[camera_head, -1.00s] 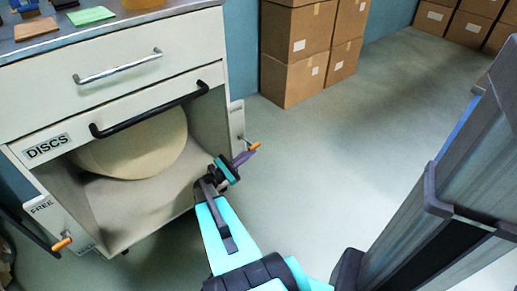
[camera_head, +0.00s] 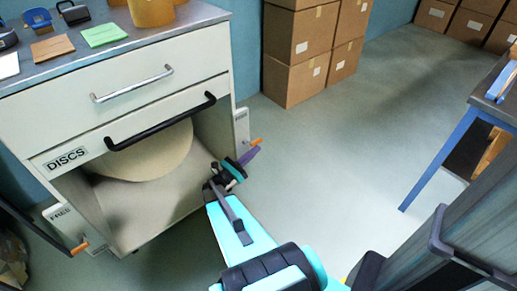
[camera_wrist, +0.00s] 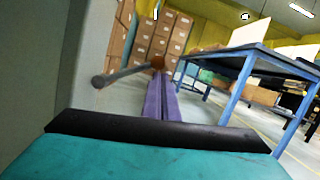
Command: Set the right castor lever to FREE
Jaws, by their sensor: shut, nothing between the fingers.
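The right castor lever (camera_head: 255,142) has an orange tip and sticks out from the lower part of a pale plate (camera_head: 241,123) on the cabinet's right front edge. The plate's label is too small to read. In the wrist view the lever is a grey rod with an orange-brown knob (camera_wrist: 158,62), reaching in from the left. My gripper (camera_head: 251,154) is just below and beside the orange tip. Its purple fingers (camera_wrist: 161,97) are shut with nothing between them, pointing toward the knob. I cannot tell whether they touch it.
A left castor lever (camera_head: 80,248) sits by a plate marked FREE (camera_head: 58,214). Cardboard boxes (camera_head: 293,78) stand behind. A blue-legged table (camera_head: 437,165) is at right. The floor between is clear.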

